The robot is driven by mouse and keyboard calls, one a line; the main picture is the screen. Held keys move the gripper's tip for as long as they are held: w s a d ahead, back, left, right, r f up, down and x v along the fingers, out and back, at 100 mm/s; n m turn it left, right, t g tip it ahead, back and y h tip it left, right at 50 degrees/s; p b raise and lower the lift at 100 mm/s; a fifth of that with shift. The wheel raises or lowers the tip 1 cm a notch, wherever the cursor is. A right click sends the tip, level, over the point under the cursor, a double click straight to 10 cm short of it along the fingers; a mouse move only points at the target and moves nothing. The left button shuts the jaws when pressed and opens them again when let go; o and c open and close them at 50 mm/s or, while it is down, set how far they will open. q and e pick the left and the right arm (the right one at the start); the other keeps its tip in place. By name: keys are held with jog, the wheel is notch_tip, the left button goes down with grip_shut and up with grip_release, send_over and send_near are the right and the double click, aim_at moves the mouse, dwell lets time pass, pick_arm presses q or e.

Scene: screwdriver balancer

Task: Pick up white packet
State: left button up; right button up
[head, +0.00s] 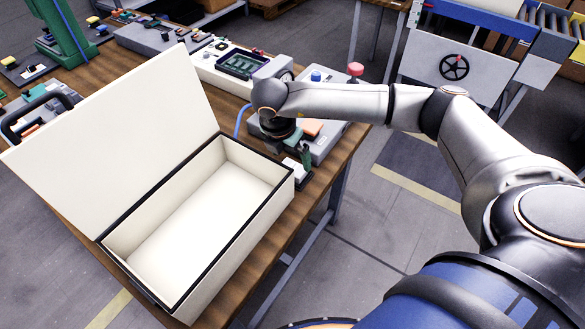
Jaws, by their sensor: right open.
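My right arm reaches in from the right, and its gripper (302,160) points down at the table's right edge, just beyond the open box. The gripper is open; its fingers are small and partly hidden here. A small white item, which looks like the white packet (292,166), lies under the fingertips beside the box's far right corner. I cannot tell whether the fingers touch it. The open cream box (237,240) has dark rims, a raised lid (120,120) on its left, and an empty inside. My left gripper is out of view.
The wooden table (275,245) has a free edge at the right. A grey device with a blue knob (316,76) and a red knob (355,69) stands behind the gripper. A white panel with a green board (241,64) is further back. A black-handled toolbox (38,112) sits left.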

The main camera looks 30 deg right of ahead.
aim_at(293, 167)
jog(key=p+x, duration=0.1)
jog(key=x, duration=0.4)
jog(key=shift+w+a+f, duration=0.1)
jog(key=shift+w+f, duration=0.05)
jog(key=c, duration=1.1)
